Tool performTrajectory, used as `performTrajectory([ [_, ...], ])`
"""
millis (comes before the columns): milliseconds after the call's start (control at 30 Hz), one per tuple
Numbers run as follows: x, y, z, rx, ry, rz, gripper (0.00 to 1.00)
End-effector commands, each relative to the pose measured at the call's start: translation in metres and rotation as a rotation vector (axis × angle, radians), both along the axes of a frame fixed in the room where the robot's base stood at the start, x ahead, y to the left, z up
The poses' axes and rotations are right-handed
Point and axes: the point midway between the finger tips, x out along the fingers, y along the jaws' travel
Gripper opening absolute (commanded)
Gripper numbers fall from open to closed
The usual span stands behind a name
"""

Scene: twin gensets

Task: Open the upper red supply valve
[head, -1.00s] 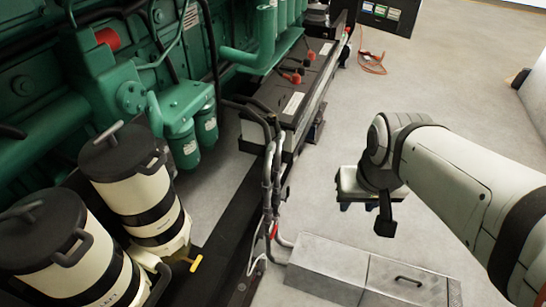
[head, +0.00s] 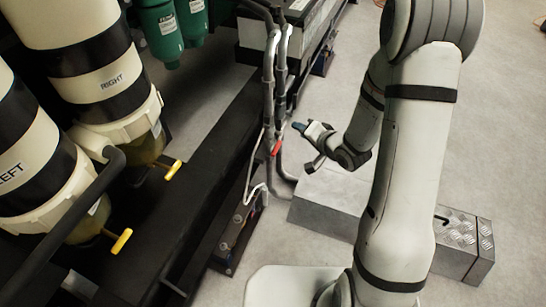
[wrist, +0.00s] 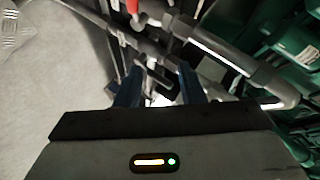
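A small red valve handle (head: 277,148) shows on the grey vertical pipes (head: 282,85) beside the black engine frame. I cannot tell whether it is the upper one, and no second red handle is clear. My gripper (head: 303,146) is just right of the pipes, apart from the handle, pointing left. In the wrist view my gripper's blue fingers (wrist: 160,73) are spread, with pipes beyond and no held object visible. A red piece (wrist: 134,8), likely a valve handle, shows at the wrist view's top edge, left of the fingers' middle and partly cut off.
Two cream filter canisters with yellow drain handles (head: 173,170) stand at left. A grey metal step box (head: 325,203) lies on the floor under my arm. A black battery box (head: 310,20) is behind the pipes.

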Motion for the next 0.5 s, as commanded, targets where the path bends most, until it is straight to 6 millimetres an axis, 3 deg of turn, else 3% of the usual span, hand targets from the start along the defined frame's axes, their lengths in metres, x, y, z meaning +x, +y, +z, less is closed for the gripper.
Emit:
performTrajectory([
  [33, -0.005, 0.008, -0.041, 0.089, 0.016, 0.014, 0.36],
  [133, -0.014, 0.023, -0.069, 0.260, 0.035, 0.040, 0.36],
  [333, -0.025, 0.037, -0.091, 0.458, 0.067, 0.067, 0.36],
  [500, -0.018, 0.048, -0.093, 0.488, 0.067, 0.076, 0.36],
])
